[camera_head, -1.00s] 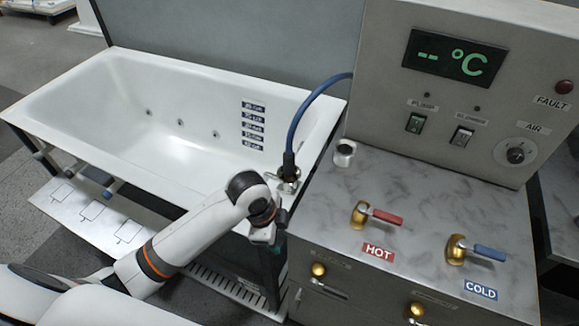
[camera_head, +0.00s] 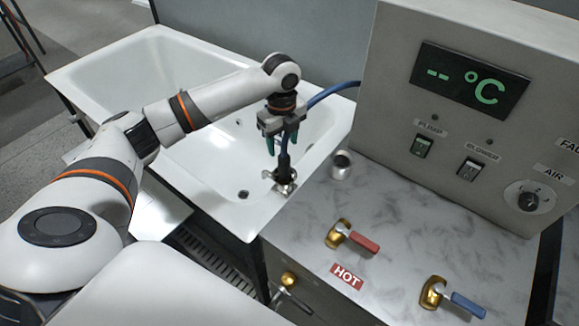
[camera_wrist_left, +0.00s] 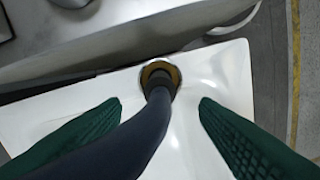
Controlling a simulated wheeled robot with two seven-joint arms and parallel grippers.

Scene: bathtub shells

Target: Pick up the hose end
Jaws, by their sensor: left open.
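The hose (camera_head: 331,91) is blue and arches from the panel side to the tub rim. Its dark hose end (camera_head: 284,163) stands upright in a metal fitting (camera_head: 284,186) on the rim corner. My left gripper (camera_head: 281,140) is above the fitting, pointing down, with its green fingers on either side of the hose. In the left wrist view the hose (camera_wrist_left: 160,105) runs between the two open fingers, with a gap to each. A brass-coloured ring shows around its far end. My right gripper is not in view.
The white bathtub (camera_head: 110,62) lies under my left arm. A small metal cup-like part (camera_head: 341,165) stands on the marbled counter (camera_head: 400,205) beside the fitting. The red hot lever (camera_head: 352,238) and blue cold lever (camera_head: 452,298) are farther right. The control panel (camera_head: 450,120) rises behind.

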